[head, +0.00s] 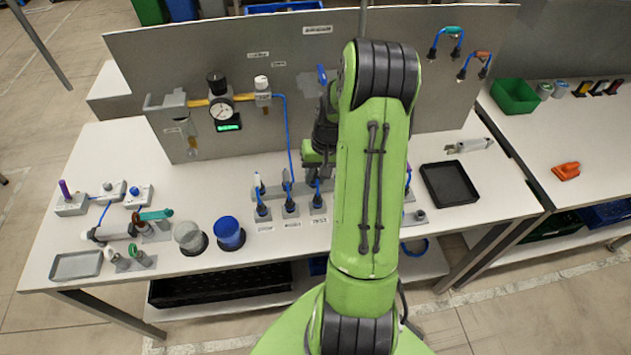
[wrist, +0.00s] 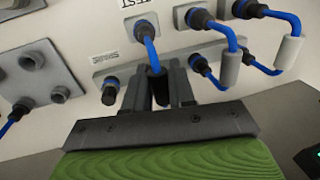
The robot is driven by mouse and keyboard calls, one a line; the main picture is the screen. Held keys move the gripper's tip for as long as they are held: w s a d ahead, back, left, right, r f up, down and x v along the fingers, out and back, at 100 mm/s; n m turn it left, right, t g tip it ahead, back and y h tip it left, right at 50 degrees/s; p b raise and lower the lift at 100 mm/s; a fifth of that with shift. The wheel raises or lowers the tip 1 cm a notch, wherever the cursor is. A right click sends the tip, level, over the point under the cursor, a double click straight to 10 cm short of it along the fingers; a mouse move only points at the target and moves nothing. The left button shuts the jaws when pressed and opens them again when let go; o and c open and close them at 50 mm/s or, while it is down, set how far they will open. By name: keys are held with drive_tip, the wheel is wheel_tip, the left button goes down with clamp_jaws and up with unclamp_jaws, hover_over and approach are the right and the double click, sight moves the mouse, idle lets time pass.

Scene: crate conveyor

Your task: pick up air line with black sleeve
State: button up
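In the wrist view, my gripper (wrist: 161,72) has its two dark fingers close together, one on each side of a blue air line (wrist: 151,52). The line curves down from a black fitting into the narrow gap between them. The part between the fingers is dark and mostly hidden, so I cannot tell the sleeve's colour clearly or whether the fingers press on it. In the head view, my green arm hides most of the gripper, which is low over the row of fittings in the middle of the bench.
Two neighbouring blue lines with grey sleeves (wrist: 231,68) (wrist: 289,52) stand close to the right in the wrist view. A grey panel (head: 270,50) rises behind the bench.

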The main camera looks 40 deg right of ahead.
clamp_jaws()
drive_tip(key=shift+r, duration=0.1)
drive_tip(key=shift+r, duration=0.35)
wheel_tip(320, 180, up, 9)
drive_tip(key=shift+r+p, duration=0.1)
drive_tip(key=shift+p, duration=0.45)
